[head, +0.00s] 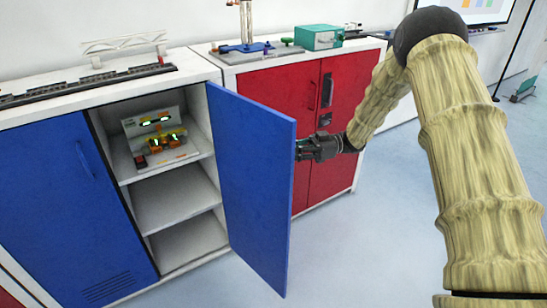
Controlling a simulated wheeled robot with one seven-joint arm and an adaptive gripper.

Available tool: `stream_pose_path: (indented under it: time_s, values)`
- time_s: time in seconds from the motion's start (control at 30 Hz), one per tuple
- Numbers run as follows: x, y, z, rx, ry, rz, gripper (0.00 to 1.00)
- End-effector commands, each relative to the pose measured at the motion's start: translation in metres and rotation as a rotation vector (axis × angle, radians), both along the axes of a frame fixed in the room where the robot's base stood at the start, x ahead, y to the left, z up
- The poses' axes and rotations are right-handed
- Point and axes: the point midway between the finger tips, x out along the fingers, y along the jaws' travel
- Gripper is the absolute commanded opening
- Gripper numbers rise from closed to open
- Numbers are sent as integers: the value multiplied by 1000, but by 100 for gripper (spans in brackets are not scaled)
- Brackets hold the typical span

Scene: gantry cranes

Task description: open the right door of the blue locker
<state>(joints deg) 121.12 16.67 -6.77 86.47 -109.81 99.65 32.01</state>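The blue locker (65,92) stands at the left, with a white top and white inside walls. Its right door (252,180) is swung wide open, hinged at the right side and standing out toward the camera. Its left door (65,200) is closed and has a blue handle. My gripper (300,150) is at the outer face of the right door, near its free edge. Its fingertips lie against or just beside the door, and I cannot tell whether they touch it or grip anything. The door's handle is hidden from this view.
Inside the locker, a panel with orange and green parts (158,135) sits on the upper shelf; lower shelves are empty. A red locker (280,92) stands to the right with closed doors. A teal box (318,38) is on its top. The blue-grey floor (370,240) is clear.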

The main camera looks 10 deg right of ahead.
Motion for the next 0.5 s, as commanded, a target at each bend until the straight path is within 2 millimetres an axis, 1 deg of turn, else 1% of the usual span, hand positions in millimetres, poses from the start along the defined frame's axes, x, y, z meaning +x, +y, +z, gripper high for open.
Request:
stream_pose_path:
  time_s: [0.03, 0.17, 0.5]
  values:
    - [1, -6, -1, -1, 2, -3, 0]
    - [3, -11, -1, -1, 3, -6, 0]
    - [3, -13, -1, -1, 3, -7, 0]
